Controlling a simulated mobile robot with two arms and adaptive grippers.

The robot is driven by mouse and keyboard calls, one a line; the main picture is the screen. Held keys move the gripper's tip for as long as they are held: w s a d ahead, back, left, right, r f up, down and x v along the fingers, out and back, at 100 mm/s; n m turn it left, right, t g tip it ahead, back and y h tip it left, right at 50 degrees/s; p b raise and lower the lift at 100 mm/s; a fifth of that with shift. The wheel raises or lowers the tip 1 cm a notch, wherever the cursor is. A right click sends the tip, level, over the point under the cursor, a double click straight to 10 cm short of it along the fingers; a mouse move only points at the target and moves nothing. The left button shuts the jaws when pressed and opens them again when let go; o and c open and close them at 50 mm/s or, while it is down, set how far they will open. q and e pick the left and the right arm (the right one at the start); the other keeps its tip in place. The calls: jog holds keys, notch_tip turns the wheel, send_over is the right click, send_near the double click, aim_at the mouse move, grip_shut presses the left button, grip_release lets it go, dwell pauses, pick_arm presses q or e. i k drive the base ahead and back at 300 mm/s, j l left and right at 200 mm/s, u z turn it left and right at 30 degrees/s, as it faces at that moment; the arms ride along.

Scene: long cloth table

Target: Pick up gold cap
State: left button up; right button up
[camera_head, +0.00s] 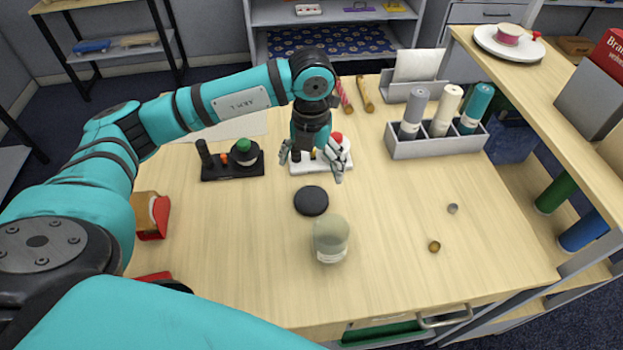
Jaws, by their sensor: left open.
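A small gold cap (434,246) lies on the wooden table toward the front right. A similar small silver-grey cap (452,208) lies a little behind it and to its right. My left gripper (311,168) points down with its fingers spread, in front of a white tray (308,166). It is well to the left of and farther back than the gold cap. No object shows between its fingers, though the tray behind them makes the gap hard to read. My right gripper is not in view.
A frosted jar (331,240) and a black disc (311,201) stand left of the gold cap. A black tray (233,166) lies at left. The table around both caps is clear.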

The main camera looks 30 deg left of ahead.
aim_at(435, 247)
jog(key=k+l, duration=0.5)
jog(key=k, duration=0.15)
jog(key=k+l, duration=0.5)
jog(key=k, duration=0.2)
